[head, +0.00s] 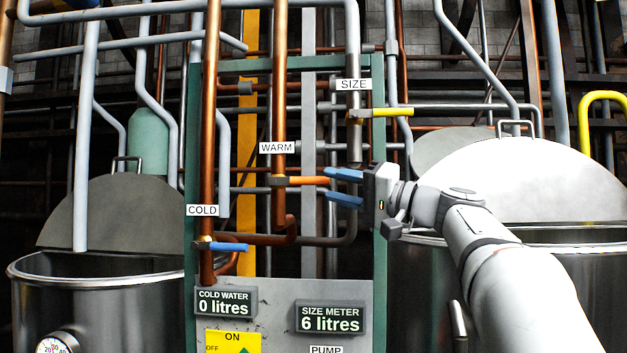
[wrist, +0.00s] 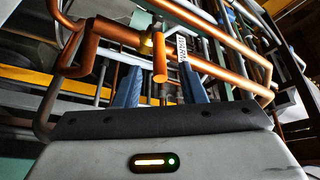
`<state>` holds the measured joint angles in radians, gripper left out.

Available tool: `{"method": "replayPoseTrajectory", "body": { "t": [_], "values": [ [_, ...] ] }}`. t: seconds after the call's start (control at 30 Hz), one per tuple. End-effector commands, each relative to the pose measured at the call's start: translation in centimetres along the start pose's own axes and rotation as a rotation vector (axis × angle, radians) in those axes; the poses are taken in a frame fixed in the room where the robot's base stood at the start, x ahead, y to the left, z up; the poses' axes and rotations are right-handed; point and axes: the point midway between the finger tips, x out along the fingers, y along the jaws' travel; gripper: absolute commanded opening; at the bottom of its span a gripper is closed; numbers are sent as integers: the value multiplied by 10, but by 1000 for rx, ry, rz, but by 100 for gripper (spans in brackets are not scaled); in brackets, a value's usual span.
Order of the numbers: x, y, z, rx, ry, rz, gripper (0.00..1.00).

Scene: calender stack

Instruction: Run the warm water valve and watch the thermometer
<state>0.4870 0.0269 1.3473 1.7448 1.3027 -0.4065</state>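The warm valve's orange lever (head: 303,181) points right from a copper pipe, just below the WARM label (head: 276,148). It also shows in the wrist view (wrist: 160,62), end-on between two blue fingers. My gripper (head: 328,185) comes from the right with its fingers apart, one above and one below the lever's tip. The wrist view shows gaps on both sides of the lever. The thermometer (head: 55,346) is a round white dial on the left vat, cut off by the bottom edge. Its needle cannot be read.
The blue COLD lever (head: 230,247) and yellow SIZE lever (head: 390,112) also point right. The cold water display (head: 224,302) reads 0 litres; the size meter (head: 330,318) reads 6 litres. Steel vats stand at left (head: 100,264) and right (head: 590,237). Pipes crowd the background.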

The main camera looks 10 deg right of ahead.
Motion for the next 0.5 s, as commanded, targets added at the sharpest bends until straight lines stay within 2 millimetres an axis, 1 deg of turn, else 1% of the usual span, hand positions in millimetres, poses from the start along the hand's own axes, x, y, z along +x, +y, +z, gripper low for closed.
{"method": "replayPoseTrajectory", "body": {
  "t": [0.03,0.1,0.23,0.4,0.5],
  "values": [
    [11,-3,-1,2,-4,-2,37],
    [23,-3,-1,2,-4,-1,37],
    [41,-2,-1,2,-3,1,37],
    [53,0,0,1,-1,3,37],
    [54,0,0,0,0,3,37]
  ]
}}
